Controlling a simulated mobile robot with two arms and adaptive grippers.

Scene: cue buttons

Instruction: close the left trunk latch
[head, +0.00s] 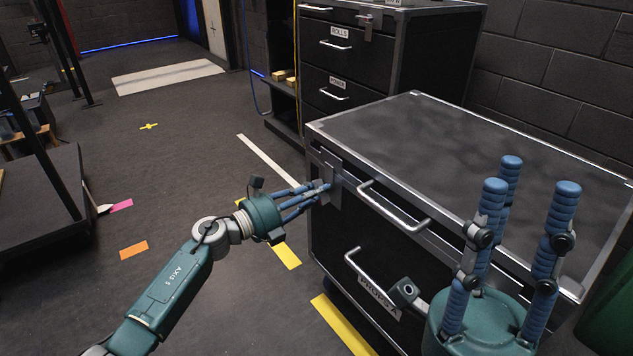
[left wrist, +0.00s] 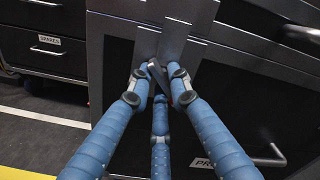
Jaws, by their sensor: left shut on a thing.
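The black trunk (head: 500,170) with metal edges and a closed lid stands at the right in the head view. Its left latch (head: 335,188) is a grey metal plate on the front near the left corner; it also shows in the left wrist view (left wrist: 176,38). My left gripper (head: 322,188) is at this latch, its blue fingers shut on the dark latch lever (left wrist: 158,76), which looks tilted. The fingers partly hide the lever. My right gripper (head: 525,178) is open and empty, fingers pointing up, in front of the trunk's right part.
Metal handles (head: 395,207) stick out from the trunk's front, with a label (head: 380,296) below. A black drawer cabinet (head: 385,60) stands behind the trunk. The floor at the left is open, with coloured tape marks (head: 134,249). A dark platform (head: 45,200) is at the far left.

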